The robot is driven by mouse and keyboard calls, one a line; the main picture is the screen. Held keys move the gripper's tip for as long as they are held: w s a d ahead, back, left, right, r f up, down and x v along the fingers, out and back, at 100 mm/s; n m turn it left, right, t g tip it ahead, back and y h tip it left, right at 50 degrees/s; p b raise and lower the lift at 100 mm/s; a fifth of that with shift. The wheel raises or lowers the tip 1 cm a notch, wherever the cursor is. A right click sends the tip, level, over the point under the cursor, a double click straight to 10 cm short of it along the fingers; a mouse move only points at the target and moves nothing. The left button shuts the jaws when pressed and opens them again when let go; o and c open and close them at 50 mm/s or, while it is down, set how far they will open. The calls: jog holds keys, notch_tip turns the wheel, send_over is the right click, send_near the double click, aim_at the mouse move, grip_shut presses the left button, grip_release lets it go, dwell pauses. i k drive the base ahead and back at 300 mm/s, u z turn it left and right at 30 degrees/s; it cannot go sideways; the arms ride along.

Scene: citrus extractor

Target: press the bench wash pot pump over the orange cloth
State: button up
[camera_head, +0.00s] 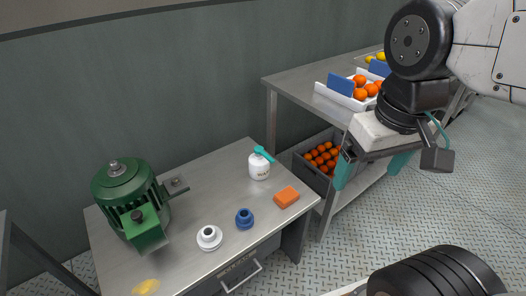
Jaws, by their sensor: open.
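The wash pot (259,170) is a small white pot standing upright on the left steel bench, near its back right corner. Its teal pump head (263,153) sits on top. The orange cloth (286,197) lies folded on the bench just in front and to the right of the pot. My gripper (368,172) has teal fingers and is open and empty. It hangs to the right of the bench, in front of the taller table, apart from the pot and the cloth.
A green motor-like machine (130,199) stands at the bench's left. A white ringed part (209,237) and a blue one (244,218) lie in the middle. The taller steel table (300,83) holds trays of fruit; a grey crate of oranges (313,172) sits below.

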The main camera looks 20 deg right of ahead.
aim_at(284, 198)
jog(key=z, duration=0.05)
jog(key=k, duration=0.55)
jog(key=z, duration=0.7)
jog(key=i, duration=0.85)
jog(key=u, duration=0.3)
